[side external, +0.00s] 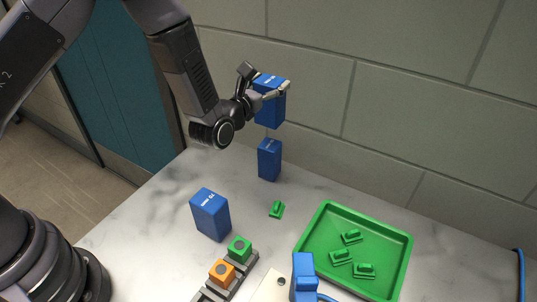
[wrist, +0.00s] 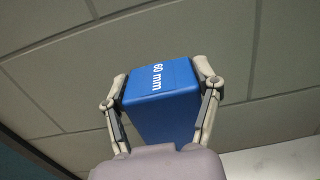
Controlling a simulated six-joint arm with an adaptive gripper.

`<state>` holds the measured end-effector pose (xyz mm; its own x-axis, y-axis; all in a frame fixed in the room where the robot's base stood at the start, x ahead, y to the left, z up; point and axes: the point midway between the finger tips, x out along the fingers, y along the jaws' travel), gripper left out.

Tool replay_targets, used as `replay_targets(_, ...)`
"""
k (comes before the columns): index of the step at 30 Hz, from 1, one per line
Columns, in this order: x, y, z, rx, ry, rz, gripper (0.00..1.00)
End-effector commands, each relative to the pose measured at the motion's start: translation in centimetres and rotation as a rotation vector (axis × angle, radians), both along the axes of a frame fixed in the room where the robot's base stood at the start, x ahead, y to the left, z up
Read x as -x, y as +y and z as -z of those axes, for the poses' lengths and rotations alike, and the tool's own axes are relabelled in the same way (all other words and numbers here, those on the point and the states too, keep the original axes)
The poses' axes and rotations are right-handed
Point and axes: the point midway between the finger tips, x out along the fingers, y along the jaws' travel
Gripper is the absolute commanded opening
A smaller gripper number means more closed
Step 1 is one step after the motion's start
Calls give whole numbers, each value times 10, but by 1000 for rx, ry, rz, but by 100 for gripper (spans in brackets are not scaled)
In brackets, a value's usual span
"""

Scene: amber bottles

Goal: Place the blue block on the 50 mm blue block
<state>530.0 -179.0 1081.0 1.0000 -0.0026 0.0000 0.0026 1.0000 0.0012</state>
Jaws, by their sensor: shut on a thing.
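My gripper (side external: 268,84) is shut on a blue block (side external: 271,110), holding it upright in the air near the wall. In the wrist view the held block (wrist: 165,100) sits between the two fingers, its top reading "60 mm". A smaller blue block (side external: 269,161) stands upright on the table below the held one, with a small gap seen between them. Its label is too small to read surely. A wider blue block (side external: 211,216) stands nearer the camera to the left; its label is also unclear. The lower blocks are not seen in the wrist view.
A green tray (side external: 404,252) with several green pieces lies at the right. A loose green piece (side external: 276,210) lies between blocks and tray. A dark rack holds a green cube (side external: 239,247) and an orange cube (side external: 222,271). A blue object (side external: 304,280) stands at the front. The wall (side external: 400,120) is close behind.

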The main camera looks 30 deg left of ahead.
Motion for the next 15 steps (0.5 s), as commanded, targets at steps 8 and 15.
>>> replay_targets(8,0,-1,34,0,0,2,23)
replay_targets(15,0,-1,65,0,-1,2,23)
